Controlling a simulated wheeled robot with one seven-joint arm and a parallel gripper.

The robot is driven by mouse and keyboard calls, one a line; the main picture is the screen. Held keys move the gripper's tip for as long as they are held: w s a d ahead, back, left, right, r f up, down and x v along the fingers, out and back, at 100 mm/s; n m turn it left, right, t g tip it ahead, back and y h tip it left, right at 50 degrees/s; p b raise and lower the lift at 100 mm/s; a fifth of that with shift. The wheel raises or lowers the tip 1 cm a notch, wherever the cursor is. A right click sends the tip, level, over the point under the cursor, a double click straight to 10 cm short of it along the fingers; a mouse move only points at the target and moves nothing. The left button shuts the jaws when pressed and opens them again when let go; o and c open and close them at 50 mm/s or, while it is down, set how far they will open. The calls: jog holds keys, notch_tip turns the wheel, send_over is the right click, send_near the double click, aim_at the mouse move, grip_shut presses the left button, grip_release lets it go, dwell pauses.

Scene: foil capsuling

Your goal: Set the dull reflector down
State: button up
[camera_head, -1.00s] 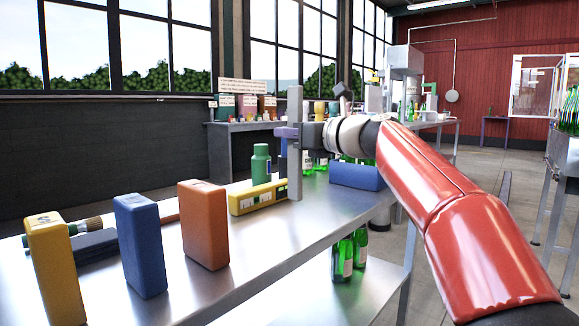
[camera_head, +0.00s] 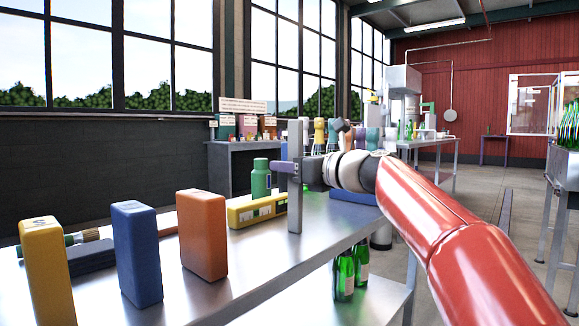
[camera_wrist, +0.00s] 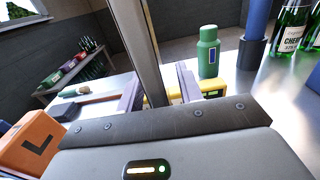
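The dull reflector (camera_head: 295,205) appears to be the tall, narrow, grey metal piece held upright at my gripper (camera_head: 290,167). In the wrist view the reflector (camera_wrist: 140,40) rises between the two purplish fingers of my gripper (camera_wrist: 160,90), which look closed around it. Its lower end is close to the metal table (camera_head: 250,262); I cannot tell whether it touches. The yellow labelled block (camera_head: 256,209) and the green bottle (camera_head: 261,178) are just left of it in the head view. The part of the reflector between the fingers is partly hidden.
Orange (camera_head: 203,235), blue (camera_head: 137,253) and yellow (camera_head: 46,272) upright blocks stand at the table's near left. A blue block (camera_head: 353,196) lies behind my wrist. Green glass bottles (camera_head: 344,277) stand on the shelf below. The table strip in front of the reflector is bare.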

jog(key=v, duration=1.2)
jog(key=s+f+n+g+h, duration=0.1)
jog(key=s+f+n+h, duration=0.2)
jog(key=s+f+n, duration=0.35)
jog(key=s+f+n+g+h, duration=0.2)
jog(key=s+f+n+h, duration=0.15)
jog(key=f, duration=0.65)
jog(key=s+d+f+n+g+h, duration=0.1)
jog(key=s+d+f+n+h, duration=0.2)
jog(key=s+f+n, duration=0.4)
jog(key=s+d+f+n+g+h, duration=0.1)
jog(key=s+d+f+n+h, duration=0.3)
jog(key=s+f, duration=0.7)
notch_tip(320, 180, down, 3)
jog(key=d+n, duration=0.2)
jog(key=n, duration=0.2)
jog(key=shift+s+n, duration=0.25)
jog(key=shift+n, duration=0.05)
jog(key=shift+r+h, duration=0.1)
jog(key=shift+h, duration=0.15)
